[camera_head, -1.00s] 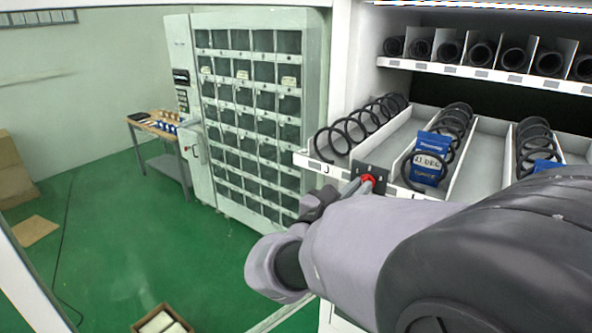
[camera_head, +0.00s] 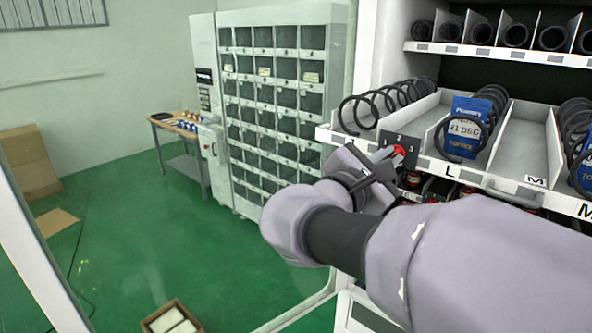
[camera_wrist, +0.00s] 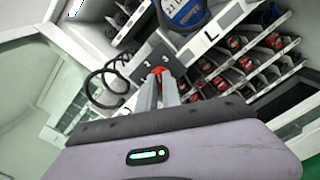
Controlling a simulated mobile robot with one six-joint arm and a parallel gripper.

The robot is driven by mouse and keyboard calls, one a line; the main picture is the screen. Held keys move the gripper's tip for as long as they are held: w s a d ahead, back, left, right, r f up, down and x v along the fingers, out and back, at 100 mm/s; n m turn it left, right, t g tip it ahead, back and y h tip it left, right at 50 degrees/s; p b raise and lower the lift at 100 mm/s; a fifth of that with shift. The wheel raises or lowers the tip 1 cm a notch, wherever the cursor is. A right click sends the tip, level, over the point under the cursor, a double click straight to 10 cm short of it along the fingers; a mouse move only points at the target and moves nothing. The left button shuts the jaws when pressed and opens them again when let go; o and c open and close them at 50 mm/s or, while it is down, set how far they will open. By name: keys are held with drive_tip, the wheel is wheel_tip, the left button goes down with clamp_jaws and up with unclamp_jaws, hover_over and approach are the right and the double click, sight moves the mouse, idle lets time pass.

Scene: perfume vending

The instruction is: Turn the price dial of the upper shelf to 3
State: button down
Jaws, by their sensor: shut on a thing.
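The price dial is a red knob (camera_head: 399,151) on a dark plate (camera_head: 404,141) at the front edge of the upper shelf (camera_head: 470,172). Which mark the knob points to cannot be told.
Black spirals (camera_head: 372,104) and a blue packet (camera_head: 465,128) sit in the shelf lanes, beside an L label. A lower shelf with red items (camera_wrist: 238,62) lies beneath.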

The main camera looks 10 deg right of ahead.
drive_tip(key=m+b, duration=0.5)
drive_tip(key=b, duration=0.2)
drive_tip(key=shift+f, duration=0.2)
drive_tip(key=shift+r+m, duration=0.1)
drive_tip(key=shift+m, duration=0.3)
drive_tip(key=c, duration=1.5)
unclamp_jaws()
drive_tip(key=p+v, duration=0.1)
drive_tip(key=v, duration=1.6)
drive_tip(key=shift+s+a+p, duration=0.15)
drive_tip(key=shift+s+p, duration=0.05)
drive_tip(key=shift+p, duration=0.2)
